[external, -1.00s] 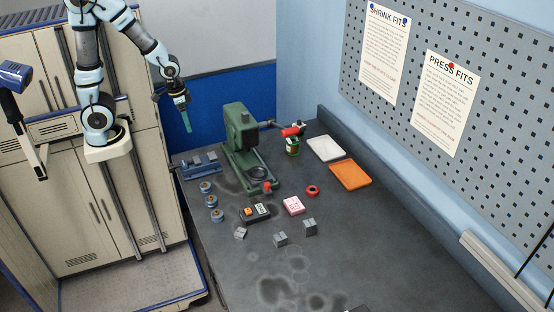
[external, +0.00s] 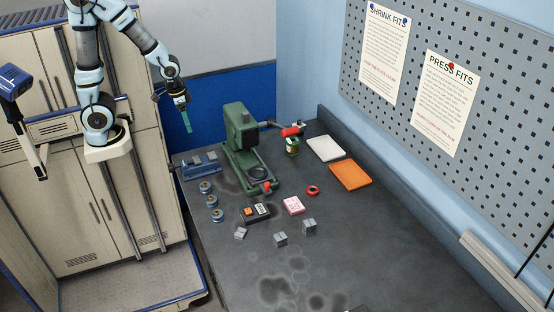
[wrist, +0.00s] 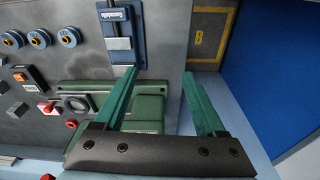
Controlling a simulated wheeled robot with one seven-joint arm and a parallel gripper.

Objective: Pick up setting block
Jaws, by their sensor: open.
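Three small grey metal blocks stand on the dark bench: a left one (external: 240,233), a middle one (external: 280,239) and a right one (external: 309,227). I cannot tell which of them is the setting block. Grey blocks also show at the left edge of the wrist view (wrist: 17,110), partly cut off. My gripper (external: 187,124) hangs in the air beyond the bench's far left corner, well away from the blocks. In the wrist view my gripper (wrist: 160,76) has its two green fingers apart, with nothing between them.
A green press (external: 238,140) stands at the back, with a blue vise-like fixture (external: 200,166) to its left.

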